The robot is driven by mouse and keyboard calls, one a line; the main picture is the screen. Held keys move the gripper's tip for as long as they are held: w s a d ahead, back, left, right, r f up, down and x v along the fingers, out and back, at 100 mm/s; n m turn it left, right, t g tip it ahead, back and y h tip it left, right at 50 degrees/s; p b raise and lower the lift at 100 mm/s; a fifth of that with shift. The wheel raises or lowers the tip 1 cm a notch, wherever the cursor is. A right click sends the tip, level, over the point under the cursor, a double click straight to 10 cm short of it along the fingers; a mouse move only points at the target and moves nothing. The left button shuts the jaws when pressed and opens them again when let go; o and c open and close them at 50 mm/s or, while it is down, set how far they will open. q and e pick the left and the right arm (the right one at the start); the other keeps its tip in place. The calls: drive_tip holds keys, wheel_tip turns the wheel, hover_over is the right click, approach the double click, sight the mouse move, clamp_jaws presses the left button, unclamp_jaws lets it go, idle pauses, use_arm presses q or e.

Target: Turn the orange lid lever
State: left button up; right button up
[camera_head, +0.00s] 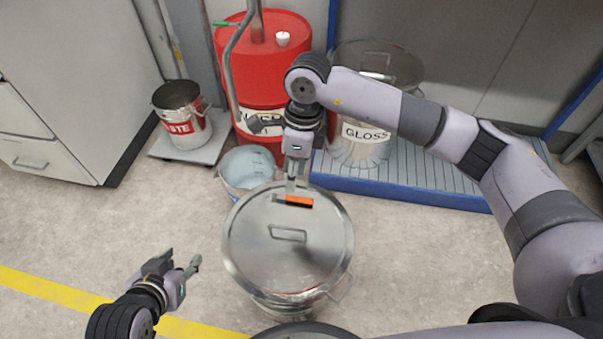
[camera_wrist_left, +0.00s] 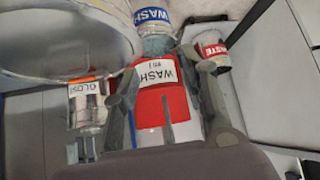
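The orange lid lever (camera_head: 298,201) lies near the far edge of the round metal lid (camera_head: 262,250) of a large steel pot. My right gripper (camera_head: 293,185) points down at the lever from above and behind; its fingertips overlap the lever in the head view. I cannot tell whether they touch or grip it, as the fingers are seen edge-on. My left gripper (camera_head: 178,268) is off to the left of the pot, empty, with its fingers apart. In the left wrist view its fingers (camera_wrist_left: 168,105) are also spread, with nothing between them.
A red drum (camera_head: 285,60) stands behind the pot, with a blue-grey bucket (camera_head: 246,168) in front of it. A GLOSS container (camera_head: 360,150) stands on a blue-edged platform (camera_head: 410,187). A WASTE bucket (camera_head: 183,122) is at left.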

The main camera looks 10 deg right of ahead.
drive_tip(key=w+d+r+t+h, duration=0.1)
drive_tip(key=w+d+h, duration=0.1)
drive_tip(key=w+d, duration=0.2)
drive_tip(key=b, duration=0.2)
hover_over(307, 200)
drive_tip(key=shift+m, duration=0.3)
wheel_tip(307, 200, down, 10)
drive_tip(key=shift+r, duration=0.1)
wheel_tip(307, 200, down, 7)
drive_tip(key=shift+b, duration=0.85)
use_arm(q)
drive_tip(key=w+d+r+t+h, duration=0.2)
drive_tip(key=w+d+r+t, duration=0.2)
drive_tip(key=w+r+t, duration=0.4)
wheel_tip(307, 200, up, 6)
drive_tip(key=shift+w+f+t+h, duration=0.2)
drive_tip(key=shift+t+h, duration=0.1)
drive_tip(key=shift+t, duration=0.4)
use_arm(e)
drive_tip(key=shift+f, duration=0.25)
use_arm(q)
drive_tip(key=shift+m, duration=0.3)
use_arm(e)
clamp_jaws()
